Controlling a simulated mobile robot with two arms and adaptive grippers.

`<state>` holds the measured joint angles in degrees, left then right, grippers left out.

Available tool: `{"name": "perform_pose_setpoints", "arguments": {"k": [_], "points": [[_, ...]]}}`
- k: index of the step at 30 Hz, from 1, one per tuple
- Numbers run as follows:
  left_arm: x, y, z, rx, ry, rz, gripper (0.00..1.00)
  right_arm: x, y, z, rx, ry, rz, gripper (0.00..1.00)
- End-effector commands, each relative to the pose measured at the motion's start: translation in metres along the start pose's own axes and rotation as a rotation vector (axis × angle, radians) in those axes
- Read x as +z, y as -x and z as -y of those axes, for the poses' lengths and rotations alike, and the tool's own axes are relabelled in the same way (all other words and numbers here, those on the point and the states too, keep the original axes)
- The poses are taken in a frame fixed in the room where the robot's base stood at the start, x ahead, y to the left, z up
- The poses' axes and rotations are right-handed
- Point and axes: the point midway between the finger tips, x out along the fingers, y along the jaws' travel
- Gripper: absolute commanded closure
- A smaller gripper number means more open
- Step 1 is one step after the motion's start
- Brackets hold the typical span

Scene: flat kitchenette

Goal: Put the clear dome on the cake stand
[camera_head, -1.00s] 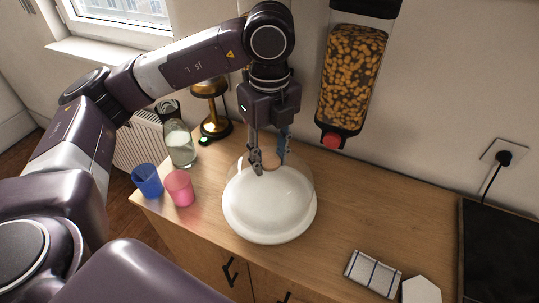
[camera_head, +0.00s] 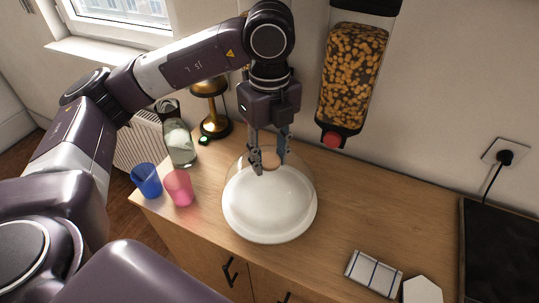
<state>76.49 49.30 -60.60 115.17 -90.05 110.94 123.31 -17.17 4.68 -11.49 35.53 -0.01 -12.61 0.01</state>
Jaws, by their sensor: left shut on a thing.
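The white cake stand (camera_head: 268,232) stands on the wooden counter near its front edge. The clear dome (camera_head: 301,183) is over the stand's plate and reaches a little past its back edge. I cannot tell whether its rim touches the plate. My left gripper (camera_head: 269,168) points down and is shut on the dome's brown knob (camera_head: 271,168). My right gripper is not in view.
A blue cup (camera_head: 147,180), a pink cup (camera_head: 179,188) and a glass jar (camera_head: 180,146) stand to the left. A brass lamp-like item (camera_head: 213,110) is behind them. A cereal dispenser (camera_head: 352,80) hangs on the wall. A folded striped cloth (camera_head: 373,273) lies at front right. The counter between is clear.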

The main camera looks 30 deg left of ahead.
Motion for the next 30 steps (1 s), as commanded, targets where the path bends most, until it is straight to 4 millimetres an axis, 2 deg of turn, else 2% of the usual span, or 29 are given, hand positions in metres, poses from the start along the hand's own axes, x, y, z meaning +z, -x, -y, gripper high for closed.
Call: {"name": "perform_pose_setpoints", "arguments": {"k": [24, 25, 30], "points": [[-0.0001, -0.0102, 0.0002, -0.001, 0.000, 0.000, 1.00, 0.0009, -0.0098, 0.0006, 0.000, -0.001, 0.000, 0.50], [-0.0001, -0.0100, 0.0002, -0.001, 0.000, 0.000, 0.66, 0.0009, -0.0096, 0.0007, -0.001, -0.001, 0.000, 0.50], [-0.0001, -0.0096, 0.0002, -0.001, 0.000, 0.000, 0.47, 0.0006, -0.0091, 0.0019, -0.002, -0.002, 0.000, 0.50]]}}
